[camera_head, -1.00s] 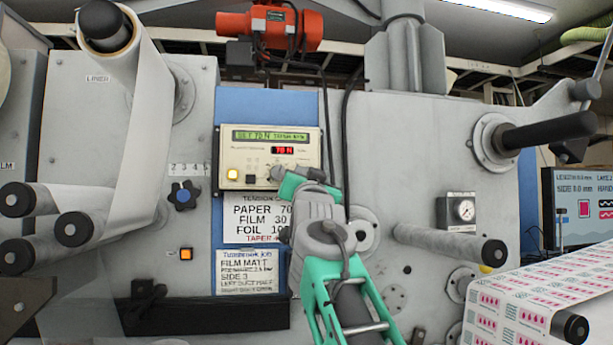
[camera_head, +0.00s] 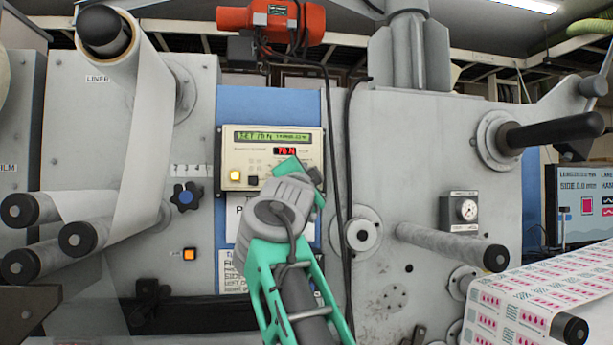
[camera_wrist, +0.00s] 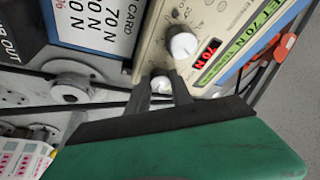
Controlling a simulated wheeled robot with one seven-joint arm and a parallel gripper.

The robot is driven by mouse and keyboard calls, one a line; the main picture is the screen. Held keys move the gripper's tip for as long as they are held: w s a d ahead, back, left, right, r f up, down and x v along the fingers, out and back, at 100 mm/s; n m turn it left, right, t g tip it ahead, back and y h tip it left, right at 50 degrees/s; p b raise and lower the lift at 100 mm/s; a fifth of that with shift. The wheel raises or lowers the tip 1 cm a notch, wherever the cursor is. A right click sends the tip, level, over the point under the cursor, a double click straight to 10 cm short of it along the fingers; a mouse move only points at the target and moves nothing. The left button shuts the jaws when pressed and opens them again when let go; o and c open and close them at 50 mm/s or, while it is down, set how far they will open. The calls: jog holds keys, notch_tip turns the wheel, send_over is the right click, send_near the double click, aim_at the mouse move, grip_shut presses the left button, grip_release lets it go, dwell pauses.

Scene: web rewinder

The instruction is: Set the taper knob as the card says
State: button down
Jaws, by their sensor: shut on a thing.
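The cream control panel (camera_head: 237,170) is at the centre of the head view, with a green readout (camera_head: 272,137) showing SET 70 N and smaller, blurred text. In the wrist view, my gripper (camera_wrist: 162,86) is shut on a small white knob (camera_wrist: 161,83) near the panel's edge. Its label is not readable. A larger white knob (camera_wrist: 183,45) stands apart, beside the red display (camera_wrist: 207,55). The tension card (camera_wrist: 98,22) partly shows with several 70 N-like lines. My arm hides most of it in the head view.
A blue star knob (camera_head: 185,197) and an orange-lit button (camera_head: 189,254) sit further left. A black cable (camera_head: 346,190) hangs right of the panel.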

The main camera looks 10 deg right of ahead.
dwell(0.4)
jog(key=c, duration=1.1)
grip_release()
jog(key=b+v, duration=0.4)
jog(key=v, duration=0.3)
jog(key=shift+s+a+f, duration=0.15)
jog(key=shift+s, duration=0.2)
